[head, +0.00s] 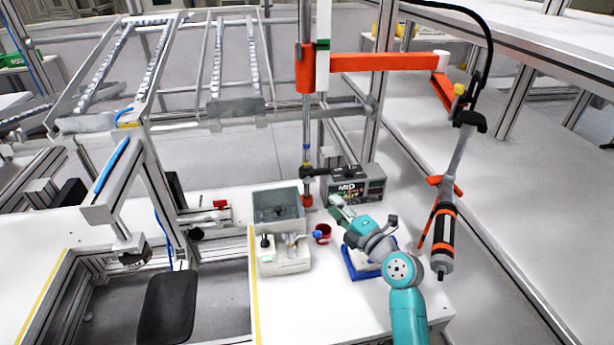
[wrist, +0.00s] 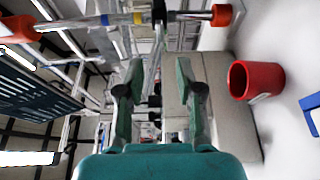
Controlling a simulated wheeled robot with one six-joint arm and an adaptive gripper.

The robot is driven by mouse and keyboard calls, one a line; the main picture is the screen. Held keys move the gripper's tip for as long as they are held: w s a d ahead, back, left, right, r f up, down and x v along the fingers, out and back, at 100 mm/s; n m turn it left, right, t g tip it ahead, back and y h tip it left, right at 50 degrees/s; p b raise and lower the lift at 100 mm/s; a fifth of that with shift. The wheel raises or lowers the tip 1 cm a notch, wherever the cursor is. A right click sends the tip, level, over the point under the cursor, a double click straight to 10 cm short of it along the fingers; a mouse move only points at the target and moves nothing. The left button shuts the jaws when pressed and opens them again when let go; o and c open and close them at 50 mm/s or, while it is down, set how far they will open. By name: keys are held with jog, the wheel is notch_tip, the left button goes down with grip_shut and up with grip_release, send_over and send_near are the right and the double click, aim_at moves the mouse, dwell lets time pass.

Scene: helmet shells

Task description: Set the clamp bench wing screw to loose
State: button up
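A pale grey block fixture (head: 284,262), which looks like the clamp bench, stands on the white bench top in the head view. It has a black knob (head: 264,241) on its left and a small rod with a blue end (head: 317,235) on its right. I cannot tell which of these is the wing screw or how it is set. My gripper (head: 338,207) is right of and behind the fixture, apart from it. In the wrist view my gripper (wrist: 158,85) is open, its two green fingers spread with nothing held between them.
A red cup (head: 323,234) stands beside the fixture and shows in the wrist view (wrist: 257,80). A grey bin (head: 279,200) is behind the fixture. A labelled box (head: 372,184) stands behind my gripper. A blue tray (head: 350,266) lies beneath my arm. A tool (head: 443,235) hangs at right.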

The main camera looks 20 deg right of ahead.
aim_at(310, 182)
jog(key=w, duration=0.3)
jog(key=w+a, duration=0.1)
jog(key=w, duration=0.3)
jog(key=w+a, duration=0.1)
jog(key=w, duration=0.3)
grip_shut()
